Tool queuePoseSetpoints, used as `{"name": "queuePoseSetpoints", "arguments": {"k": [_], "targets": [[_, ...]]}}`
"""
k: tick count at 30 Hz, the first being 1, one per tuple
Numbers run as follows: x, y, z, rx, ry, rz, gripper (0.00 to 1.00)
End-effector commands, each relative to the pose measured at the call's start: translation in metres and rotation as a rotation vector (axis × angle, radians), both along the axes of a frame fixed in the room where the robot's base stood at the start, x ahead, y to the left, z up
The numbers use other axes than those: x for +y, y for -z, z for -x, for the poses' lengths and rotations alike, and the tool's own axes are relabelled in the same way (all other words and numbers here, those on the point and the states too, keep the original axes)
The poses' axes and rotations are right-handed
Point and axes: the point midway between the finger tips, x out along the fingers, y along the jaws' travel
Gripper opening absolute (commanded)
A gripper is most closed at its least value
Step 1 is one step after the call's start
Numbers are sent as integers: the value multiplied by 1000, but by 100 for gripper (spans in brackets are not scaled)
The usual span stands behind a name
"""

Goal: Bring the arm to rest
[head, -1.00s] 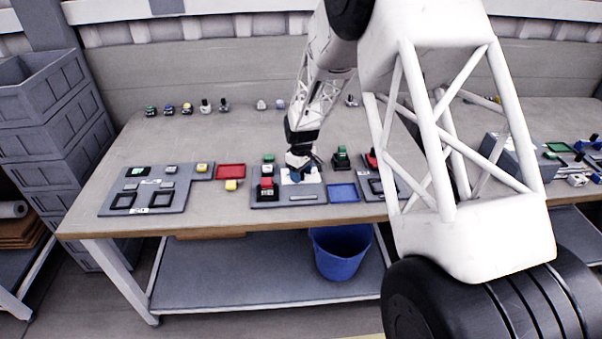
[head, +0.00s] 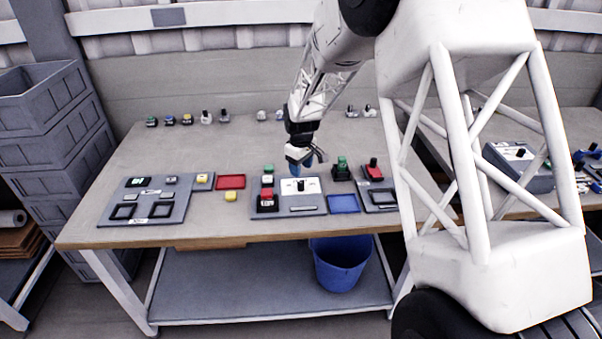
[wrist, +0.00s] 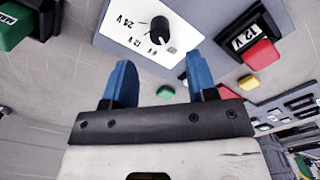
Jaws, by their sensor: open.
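My gripper (head: 308,160) hangs in the air above the middle of the workbench (head: 240,150), behind and above the panel with the black knob. Its two blue fingers stand apart with nothing between them in the wrist view (wrist: 157,64). The white dial plate (head: 312,184) carries a black knob (head: 300,185), apart from the fingers. In the wrist view the knob (wrist: 159,30) shows beyond the fingertips, with voltage marks such as 24 V and 12 V around it.
A grey board (head: 150,213) lies at the left, with a red tray (head: 231,182) and a yellow block (head: 231,196) beside it. A blue tray (head: 344,204) lies right of the dial panel. Small parts line the bench's back. A blue bucket (head: 340,270) stands below.

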Motion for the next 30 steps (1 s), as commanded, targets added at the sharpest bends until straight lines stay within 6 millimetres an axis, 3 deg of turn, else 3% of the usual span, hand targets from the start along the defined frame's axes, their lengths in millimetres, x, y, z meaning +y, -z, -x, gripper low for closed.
{"name": "queuePoseSetpoints", "arguments": {"k": [17, 23, 30], "targets": [[-2, -9, 3, -3, 7, 0, 52], [-9, -33, 19, -16, 43, -2, 52], [-25, -82, 61, -40, 127, -6, 52]]}}
